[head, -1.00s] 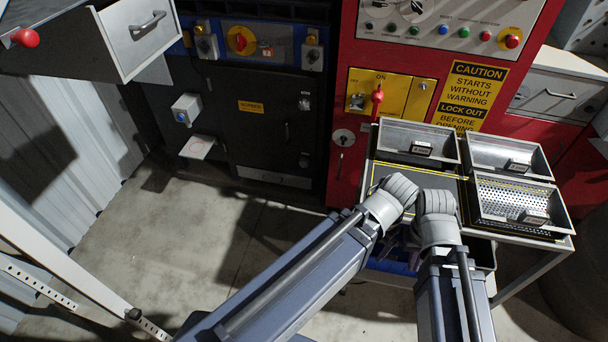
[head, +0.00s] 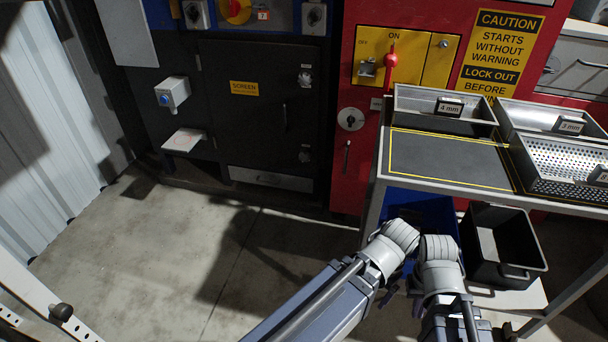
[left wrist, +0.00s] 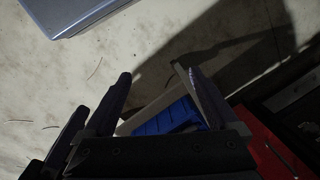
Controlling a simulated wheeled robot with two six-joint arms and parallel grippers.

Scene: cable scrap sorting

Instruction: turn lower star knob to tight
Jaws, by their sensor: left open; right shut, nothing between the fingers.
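The lower star knob (head: 305,155) is a small dark knob at the lower right of the dark screen door (head: 240,125) in the head view. The upper knob (head: 305,76) sits above it. The lower knob's turn position is too small to tell. My two arms reach in from the bottom, well right of and nearer than the door, apart from both knobs. My left gripper is open and empty in the left wrist view (left wrist: 158,80), over floor and a blue bin. My right gripper (head: 418,303) is shut and empty, mostly hidden by its wrist.
A table (head: 377,185) with metal trays stands on the right. A blue bin (head: 425,205) and a black bin (head: 500,245) are beneath it. A white box with a blue button (head: 174,93) and a small shelf (head: 184,139) stick out left of the door. The floor before the door is clear.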

